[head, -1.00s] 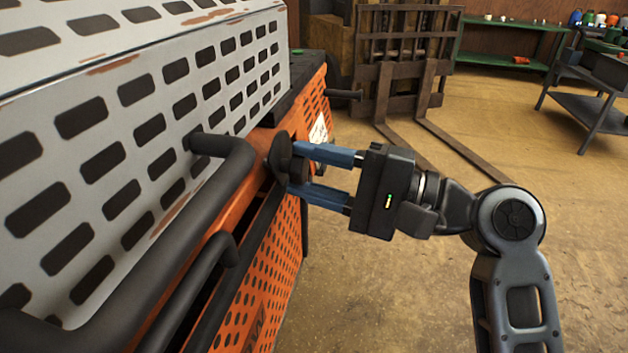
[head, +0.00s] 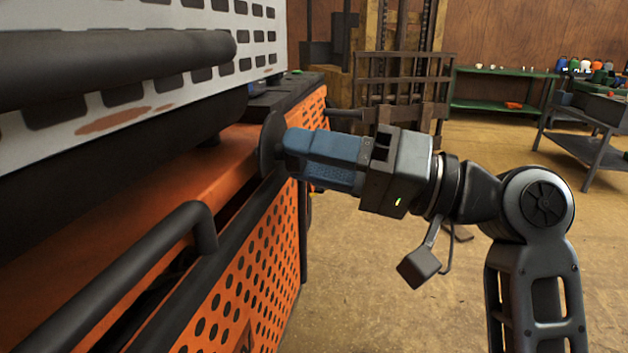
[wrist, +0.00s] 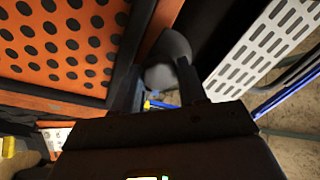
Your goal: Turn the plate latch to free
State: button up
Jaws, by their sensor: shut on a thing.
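The plate latch, a dark round knob (head: 268,143), sits at the far front corner of the orange machine, below the grey slotted plate (head: 262,35). My gripper (head: 287,147) is shut on the knob, its blue fingers reaching in from the right. The fingers and palm appear rolled, and they hide the knob's near side and stem. In the wrist view the knob (wrist: 166,62) shows as a dark grey rounded shape at the fingers. I cannot tell from these frames the latch's exact angle.
A thick black handle bar (head: 120,65) crosses the upper left. A curved black handle (head: 150,265) stands out from the orange perforated side (head: 255,270). A forklift-like frame (head: 400,85) and green bench (head: 505,104) stand behind.

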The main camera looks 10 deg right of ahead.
jog(key=shift+f+n+g+b, duration=0.1)
jog(key=shift+n+g+b, duration=0.2)
jog(key=shift+n+b, duration=0.55)
jog(key=shift+n, duration=0.35)
jog(key=o, duration=1)
jog(key=shift+o, duration=0.2)
jog(key=r+v, duration=0.1)
jog(key=v, duration=0.6)
jog(key=shift+d+f, duration=0.4)
jog(key=shift+f, duration=0.1)
jog(key=shift+s, duration=0.15)
